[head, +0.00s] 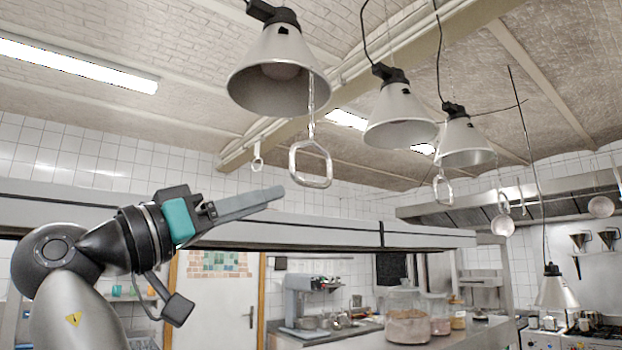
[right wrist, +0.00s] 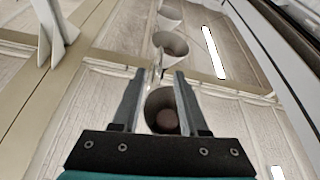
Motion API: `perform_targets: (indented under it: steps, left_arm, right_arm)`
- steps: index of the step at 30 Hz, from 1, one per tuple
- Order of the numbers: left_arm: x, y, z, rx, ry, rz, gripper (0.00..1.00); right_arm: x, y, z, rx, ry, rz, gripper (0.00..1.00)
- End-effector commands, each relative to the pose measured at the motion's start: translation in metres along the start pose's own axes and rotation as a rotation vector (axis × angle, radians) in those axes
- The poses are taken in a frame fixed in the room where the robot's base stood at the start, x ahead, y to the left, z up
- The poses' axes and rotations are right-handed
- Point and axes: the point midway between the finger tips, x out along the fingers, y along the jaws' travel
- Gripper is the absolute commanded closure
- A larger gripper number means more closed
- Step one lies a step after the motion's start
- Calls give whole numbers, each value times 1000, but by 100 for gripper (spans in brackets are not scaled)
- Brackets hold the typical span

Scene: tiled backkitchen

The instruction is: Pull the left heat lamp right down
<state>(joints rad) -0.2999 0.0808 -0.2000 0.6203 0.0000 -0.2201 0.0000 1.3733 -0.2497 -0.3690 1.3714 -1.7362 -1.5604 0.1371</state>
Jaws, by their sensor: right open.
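The left heat lamp (head: 250,92) is a silver cone hanging at the top of the head view. A chain drops from it to a pale metal ring handle (head: 312,183). My right gripper (head: 272,194) is at the left of this handle and a little below it, fingers pointing right, apart from it in the picture. In the right wrist view the open fingers (right wrist: 158,78) frame a lamp cone (right wrist: 152,100) with a dark bulb beyond them. A thin pale piece shows near the fingertips; I cannot tell whether it lies between them. My left gripper is not in view.
Two more raised lamps (head: 398,118) (head: 466,145) hang to the right, with ring handles below. Another lamp (head: 557,293) hangs low at the far right. A long grey shelf (head: 340,230) runs below my gripper. Jars (head: 408,328) stand on the counter.

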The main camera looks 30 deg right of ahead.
Motion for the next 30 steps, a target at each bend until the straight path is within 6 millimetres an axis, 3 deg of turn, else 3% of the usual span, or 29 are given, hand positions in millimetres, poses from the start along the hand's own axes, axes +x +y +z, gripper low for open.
perform_targets:
  steps: [6,15,28,30]
  left_arm:
    - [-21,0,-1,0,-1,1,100]
    - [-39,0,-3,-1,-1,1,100]
    - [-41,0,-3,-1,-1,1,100]
    - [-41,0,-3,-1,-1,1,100]
  right_arm:
    - [52,1,-3,-2,0,3,56]
    - [99,0,-2,-3,2,0,56]
    - [109,-1,0,-3,1,-2,56]
    - [109,-1,0,-3,1,-2,63]
